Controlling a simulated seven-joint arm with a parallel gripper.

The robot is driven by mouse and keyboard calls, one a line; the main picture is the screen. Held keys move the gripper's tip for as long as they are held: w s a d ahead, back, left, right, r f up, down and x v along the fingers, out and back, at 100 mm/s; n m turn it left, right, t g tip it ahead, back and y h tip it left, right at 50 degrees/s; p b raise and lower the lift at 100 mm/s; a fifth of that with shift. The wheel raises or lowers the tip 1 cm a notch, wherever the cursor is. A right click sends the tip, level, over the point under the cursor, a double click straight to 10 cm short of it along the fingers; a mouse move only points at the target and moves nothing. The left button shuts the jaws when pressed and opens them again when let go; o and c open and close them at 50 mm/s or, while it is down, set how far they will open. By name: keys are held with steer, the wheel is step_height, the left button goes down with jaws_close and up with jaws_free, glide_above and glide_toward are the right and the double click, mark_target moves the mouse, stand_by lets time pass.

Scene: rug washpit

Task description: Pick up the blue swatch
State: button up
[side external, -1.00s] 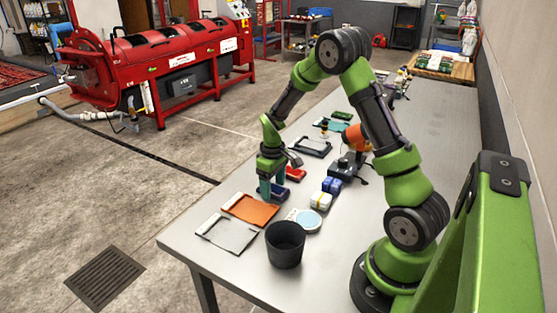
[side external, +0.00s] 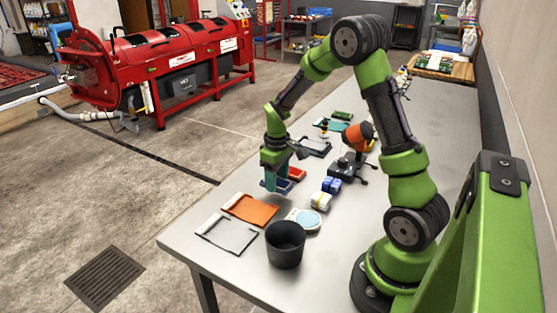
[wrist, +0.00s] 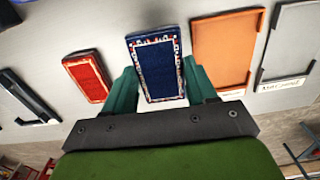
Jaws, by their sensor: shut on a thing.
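The blue swatch (wrist: 157,65) is a small navy rug piece with a patterned red and white border. In the wrist view it sits between the two teal fingers of my gripper (wrist: 159,74), which are shut on its sides. In the side view my gripper (side external: 276,183) points down over the table, with the dark blue swatch (side external: 281,187) at its fingertips. It looks slightly above the table, but the gap is hard to judge. A red swatch (wrist: 86,77) with a patterned border lies just left of the gripper in the wrist view, apart from it.
An orange tray (wrist: 225,50) and a grey tray (wrist: 291,38) lie to the right in the wrist view; a black tray (wrist: 27,95) is at left. A dark cup (side external: 285,246), a round light-blue dish (side external: 304,219), small blocks (side external: 327,194) and an orange-headed device (side external: 357,138) stand nearby.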

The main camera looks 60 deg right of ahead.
steer(key=s+a, duration=0.1)
steer(key=s, duration=0.2)
steer(key=s+a, duration=0.2)
steer(key=s, duration=0.2)
steer(key=s+a+r, duration=0.1)
steer(key=s, duration=0.3)
steer(key=shift+s+a+r, duration=0.1)
steer(key=shift+s+a, duration=0.1)
steer(key=shift+a, duration=0.2)
steer(key=shift+s+a, duration=0.2)
steer(key=shift+s, duration=0.15)
steer(key=shift+s+a, duration=0.1)
steer(key=shift+a, duration=0.25)
step_height(320, 180, up, 2)
glide_above(253, 211)
steer(key=shift+s+d+n, duration=0.1)
steer(key=shift+n, duration=0.3)
steer(key=shift+f, duration=2.7)
steer(key=shift+f, duration=0.45)
